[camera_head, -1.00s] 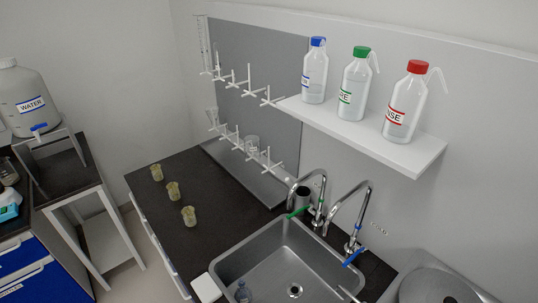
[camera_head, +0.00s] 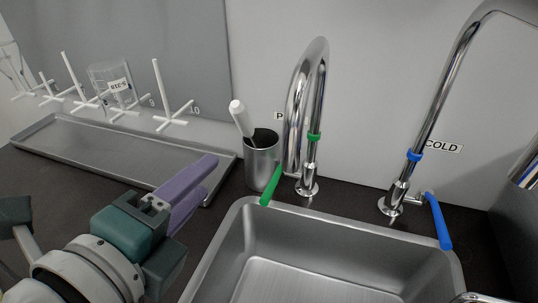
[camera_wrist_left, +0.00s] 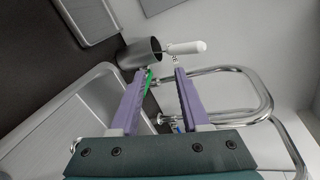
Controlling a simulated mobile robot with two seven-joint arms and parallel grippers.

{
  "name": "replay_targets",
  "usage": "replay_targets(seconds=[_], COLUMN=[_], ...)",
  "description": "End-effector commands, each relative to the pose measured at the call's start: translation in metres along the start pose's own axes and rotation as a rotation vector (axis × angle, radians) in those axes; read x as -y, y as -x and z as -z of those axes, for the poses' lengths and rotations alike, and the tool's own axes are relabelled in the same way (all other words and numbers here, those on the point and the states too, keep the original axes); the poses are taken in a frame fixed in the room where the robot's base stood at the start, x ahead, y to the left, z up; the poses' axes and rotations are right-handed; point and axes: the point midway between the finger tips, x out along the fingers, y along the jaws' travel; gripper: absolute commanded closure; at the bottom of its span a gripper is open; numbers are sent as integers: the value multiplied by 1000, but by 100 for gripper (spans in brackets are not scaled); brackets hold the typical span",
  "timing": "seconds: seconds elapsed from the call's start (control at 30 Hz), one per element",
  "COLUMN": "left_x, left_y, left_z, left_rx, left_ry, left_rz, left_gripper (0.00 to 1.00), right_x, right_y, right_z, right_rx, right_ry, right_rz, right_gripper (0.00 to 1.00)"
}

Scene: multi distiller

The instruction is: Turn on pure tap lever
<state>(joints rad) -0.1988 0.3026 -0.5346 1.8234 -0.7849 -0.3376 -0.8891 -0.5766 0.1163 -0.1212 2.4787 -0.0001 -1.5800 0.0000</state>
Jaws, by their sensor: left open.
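The pure tap (camera_head: 308,110) is a chrome gooseneck with a green ring, behind the sink. Its green lever (camera_head: 270,187) points down and left over the sink's back rim. In the left wrist view the green lever (camera_wrist_left: 148,82) shows between the fingers, close to the left one. My left gripper (camera_head: 205,180) has purple fingers and sits to the left of the lever, apart from it in the head view. In the left wrist view my left gripper (camera_wrist_left: 155,82) is open and empty. My right gripper is not in view.
A metal cup (camera_head: 262,160) with a white-handled tool stands right beside the lever. The cold tap (camera_head: 425,150) with a blue lever (camera_head: 438,222) is to the right. A drip tray (camera_head: 110,160) under a peg rack lies at the left. The sink (camera_head: 300,235) is in front.

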Motion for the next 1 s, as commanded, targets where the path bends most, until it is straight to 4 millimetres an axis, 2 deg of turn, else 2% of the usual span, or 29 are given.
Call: replay_targets(seconds=[0.03,0.2,0.37,0.47,0.8,1.0], left_x=[-29,-49,-50,-47,-42,-40], left_y=[-12,-21,-28,-41,-102,-118], left_z=[18,46,54,56,65,68], left_rx=[-34,-116,-139,-140,-139,-139], left_ry=[-78,-256,-306,-306,-303,-302], left_rz=[29,102,124,127,124,124], left_gripper=[54,54,54,54,54,54], right_x=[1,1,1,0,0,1], right_y=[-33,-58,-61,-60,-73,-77], right_z=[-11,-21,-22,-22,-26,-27], right_rx=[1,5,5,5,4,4], right_ry=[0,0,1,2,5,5], right_rz=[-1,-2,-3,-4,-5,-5], right_gripper=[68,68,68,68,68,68])
